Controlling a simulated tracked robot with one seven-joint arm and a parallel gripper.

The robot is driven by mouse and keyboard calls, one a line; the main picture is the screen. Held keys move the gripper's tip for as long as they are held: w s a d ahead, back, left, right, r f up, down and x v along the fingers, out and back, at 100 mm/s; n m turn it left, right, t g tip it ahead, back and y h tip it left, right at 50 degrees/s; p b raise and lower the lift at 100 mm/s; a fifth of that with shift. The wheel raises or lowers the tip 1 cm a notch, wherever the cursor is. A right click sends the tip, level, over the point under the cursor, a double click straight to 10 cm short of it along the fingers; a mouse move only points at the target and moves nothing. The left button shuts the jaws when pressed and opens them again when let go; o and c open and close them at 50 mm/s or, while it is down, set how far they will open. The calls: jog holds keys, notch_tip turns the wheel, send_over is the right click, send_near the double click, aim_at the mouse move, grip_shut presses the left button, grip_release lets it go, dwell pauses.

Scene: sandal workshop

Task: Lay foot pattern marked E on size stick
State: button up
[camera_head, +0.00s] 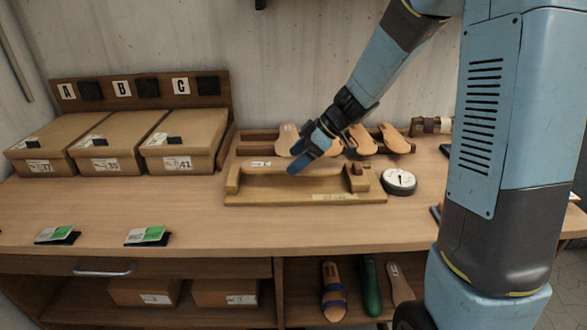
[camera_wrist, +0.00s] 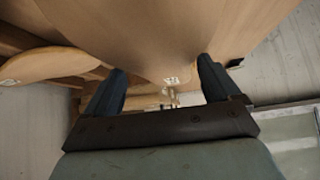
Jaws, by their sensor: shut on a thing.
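My gripper (camera_head: 308,150) is shut on a tan foot pattern, which shows large between the fingers (camera_wrist: 160,92) in the wrist view (camera_wrist: 150,40). The pattern carries a small white label; its letter is too small to read. In the head view my gripper and fingers hide part of what it holds. The size stick (camera_head: 290,196), a wooden base with raised end blocks and a pale scale strip, lies on the bench just below my gripper.
Several foot patterns (camera_head: 393,139) rest in a wooden rack behind the stick. A round dial (camera_head: 398,181) stands to its right. Two green-and-white cards (camera_head: 149,235) lie near the front edge. The bench front centre is clear.

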aim_at(299, 181)
jog(key=shift+w+d+f, duration=0.15)
jog(key=shift+w+f, duration=0.1)
jog(key=shift+f, duration=0.1)
jog(key=f, duration=0.3)
jog(key=shift+w+d, duration=0.1)
jog(key=shift+w, duration=0.1)
jog(key=shift+f, duration=0.3)
jog(key=shift+s+f, duration=0.15)
jog(key=shift+f, duration=0.15)
